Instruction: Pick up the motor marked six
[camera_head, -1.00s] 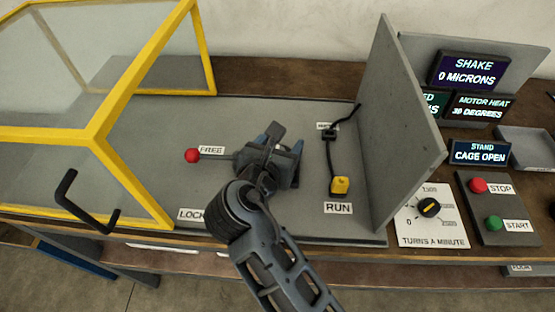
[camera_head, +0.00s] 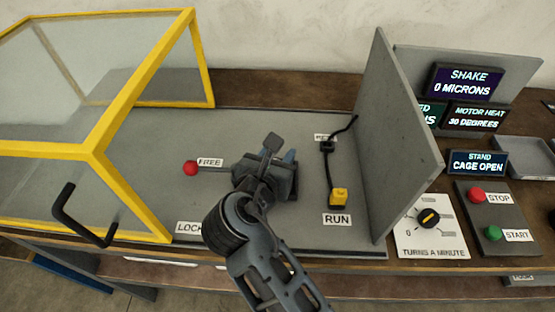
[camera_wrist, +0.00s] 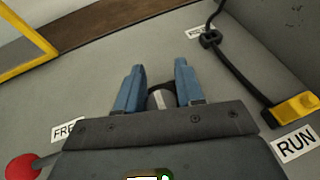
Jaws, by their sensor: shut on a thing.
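My gripper (camera_head: 277,154) is low over the grey stand bed, between the FREE label and the RUN label. In the wrist view its two blue fingers (camera_wrist: 160,78) are shut on a small round dark part with a pale grey middle, which looks like the motor (camera_wrist: 161,98). The gripper body hides most of it, and no number on it can be read. In the head view the arm and gripper cover it. I cannot tell whether it still touches the bed.
An open yellow-framed cage (camera_head: 101,140) with a black handle stands left. A red knob (camera_head: 190,168) is beside FREE. A black cable with a yellow connector (camera_head: 339,197) lies right, before an upright grey panel (camera_head: 395,140). Displays and START (camera_head: 493,233) and STOP (camera_head: 477,195) buttons are beyond.

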